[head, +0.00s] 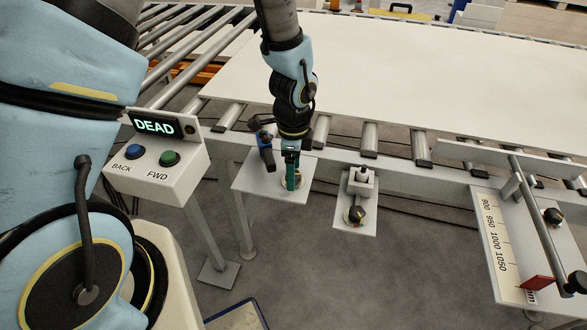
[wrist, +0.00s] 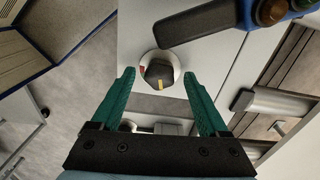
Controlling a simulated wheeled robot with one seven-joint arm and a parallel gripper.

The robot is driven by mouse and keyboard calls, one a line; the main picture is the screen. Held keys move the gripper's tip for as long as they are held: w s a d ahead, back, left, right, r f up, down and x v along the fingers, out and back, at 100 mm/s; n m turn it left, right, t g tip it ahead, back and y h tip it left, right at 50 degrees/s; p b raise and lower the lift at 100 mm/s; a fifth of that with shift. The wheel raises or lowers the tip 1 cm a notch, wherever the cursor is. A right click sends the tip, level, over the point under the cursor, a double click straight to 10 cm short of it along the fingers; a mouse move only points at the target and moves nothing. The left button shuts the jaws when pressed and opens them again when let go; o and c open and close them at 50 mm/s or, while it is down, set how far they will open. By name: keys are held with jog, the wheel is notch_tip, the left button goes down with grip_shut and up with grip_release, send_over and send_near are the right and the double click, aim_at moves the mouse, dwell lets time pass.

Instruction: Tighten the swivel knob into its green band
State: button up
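A black knob (wrist: 159,75) with a yellow pointer stripe sits on a white dial (wrist: 160,55) in the wrist view. The stripe points down the picture. A small patch of red, perhaps with green, shows at the dial's left edge; the rest of the band is hidden or too small to read. My gripper (wrist: 158,76) is open, its teal fingers on either side of the knob with gaps at both sides. In the head view my gripper (head: 291,178) points down over the dial on a grey plate (head: 251,186), hiding most of that knob.
A blue device (head: 265,140) with a black handle (wrist: 195,22) stands close beside the dial. A second knob (head: 356,215) is on a plate to the right, and another knob (head: 553,216) is near the ruler. The control box (head: 160,170) reads DEAD. A white panel (head: 400,70) lies on rollers.

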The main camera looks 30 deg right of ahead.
grip_shut()
dwell(0.4)
jog(key=shift+m, duration=0.4)
jog(key=shift+m+p, duration=0.5)
jog(key=shift+m, duration=2.2)
jog(key=shift+o, duration=0.3)
grip_release()
notch_tip(320, 180, up, 11)
